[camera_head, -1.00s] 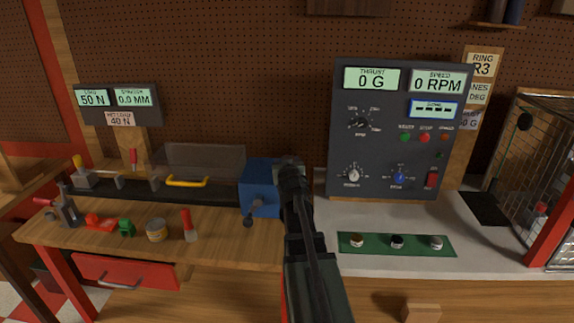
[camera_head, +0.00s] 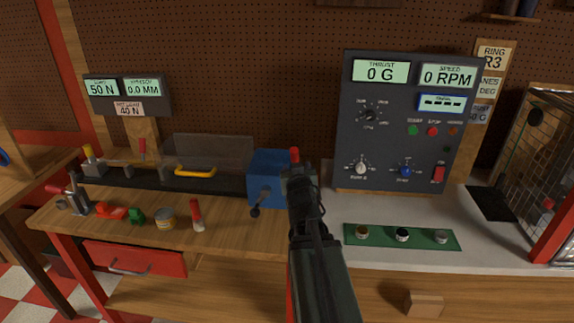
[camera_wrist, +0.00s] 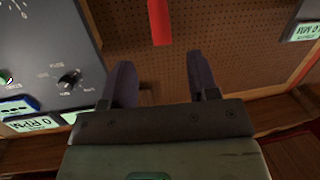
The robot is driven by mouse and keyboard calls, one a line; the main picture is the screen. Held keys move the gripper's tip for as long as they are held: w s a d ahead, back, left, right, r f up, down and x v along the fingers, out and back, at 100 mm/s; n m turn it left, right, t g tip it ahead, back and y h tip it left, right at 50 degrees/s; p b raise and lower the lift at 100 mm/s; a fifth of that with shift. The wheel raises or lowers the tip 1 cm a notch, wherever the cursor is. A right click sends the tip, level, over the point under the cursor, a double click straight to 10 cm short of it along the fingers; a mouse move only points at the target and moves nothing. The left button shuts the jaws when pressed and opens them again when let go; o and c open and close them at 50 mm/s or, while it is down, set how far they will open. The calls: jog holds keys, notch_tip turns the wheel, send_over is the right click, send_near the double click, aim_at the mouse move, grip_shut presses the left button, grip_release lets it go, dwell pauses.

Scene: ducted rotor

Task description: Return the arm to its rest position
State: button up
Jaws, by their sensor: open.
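My arm stands up in front of the bench in the head view, at the gap between the blue block and the control panel. In the wrist view my gripper (camera_wrist: 164,82) has its two dark fingers apart with nothing between them. A red bar-like thing (camera_wrist: 160,22) shows beyond the fingertips there. In the head view the fingers are hidden behind my wrist, and a small red tip shows just above it. The grey control panel (camera_head: 408,125) is right of my arm. The blue block (camera_head: 268,178) is just left of it.
A green mat (camera_head: 402,237) with 3 small round parts lies front right. A wire cage (camera_head: 530,140) stands at far right. A clear guard (camera_head: 212,155), yellow handle (camera_head: 195,172), can (camera_head: 165,218) and red-handled tool (camera_head: 197,214) are on the left bench. A wooden block (camera_head: 424,304) sits low right.

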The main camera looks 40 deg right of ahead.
jog(key=s+a+f+g+y, duration=0.2)
jog(key=f+g, duration=0.1)
jog(key=f, duration=0.2)
jog(key=s+a+f+g+y, duration=0.2)
jog(key=a+f+g, duration=0.1)
jog(key=f+g, duration=0.15)
jog(key=s+a+f+n+g+y, duration=0.2)
jog(key=a+n+y, duration=0.1)
jog(key=a, duration=1.1)
jog(key=s+a+f+n+g+y, duration=0.1)
jog(key=a+f+n+g+y, duration=0.1)
jog(key=a, duration=1.3)
jog(key=shift+s+f+n+g+y, duration=0.4)
jog(key=shift+f+n+g, duration=0.2)
jog(key=shift+f+g, duration=0.15)
